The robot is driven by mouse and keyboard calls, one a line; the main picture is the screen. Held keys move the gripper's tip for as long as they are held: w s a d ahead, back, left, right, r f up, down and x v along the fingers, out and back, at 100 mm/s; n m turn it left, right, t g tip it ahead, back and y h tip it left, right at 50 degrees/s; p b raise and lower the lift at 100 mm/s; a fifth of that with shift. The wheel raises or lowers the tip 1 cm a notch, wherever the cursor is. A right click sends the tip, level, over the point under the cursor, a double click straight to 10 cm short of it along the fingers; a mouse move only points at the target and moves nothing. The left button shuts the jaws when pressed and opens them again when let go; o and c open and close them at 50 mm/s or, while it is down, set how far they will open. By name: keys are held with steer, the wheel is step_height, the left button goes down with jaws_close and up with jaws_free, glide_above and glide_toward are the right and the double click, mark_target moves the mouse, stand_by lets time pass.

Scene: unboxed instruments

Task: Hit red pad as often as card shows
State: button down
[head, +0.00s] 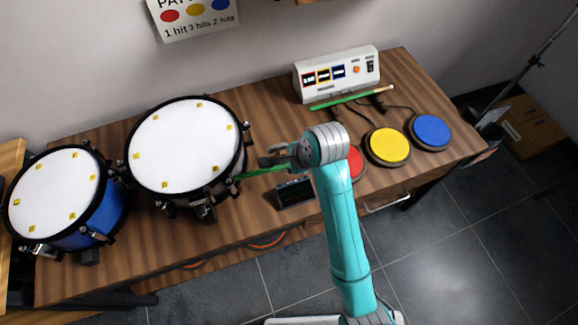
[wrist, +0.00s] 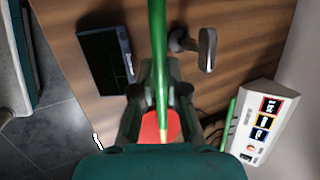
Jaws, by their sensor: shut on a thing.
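My gripper (head: 272,158) is shut on a green drumstick (head: 258,172), just right of the white-topped drum. In the wrist view the green stick (wrist: 157,50) runs between the fingers, and its pale tip appears over the red pad (wrist: 152,128). I cannot tell whether the tip touches it. In the head view the red pad (head: 357,164) is mostly hidden behind my arm. The card (head: 196,16) on the wall has red, yellow and blue dots above "1 hit 3 hits 2 hits"; its top is cut off.
The yellow pad (head: 387,146) and blue pad (head: 430,132) lie to the right. A white module (head: 337,73) stands behind, with another green stick (head: 345,99) before it. A dark-screened device (head: 295,192) is near the front edge. Two drums (head: 184,146) fill the left.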

steer(key=shift+r, duration=0.8)
step_height(320, 180, up, 5)
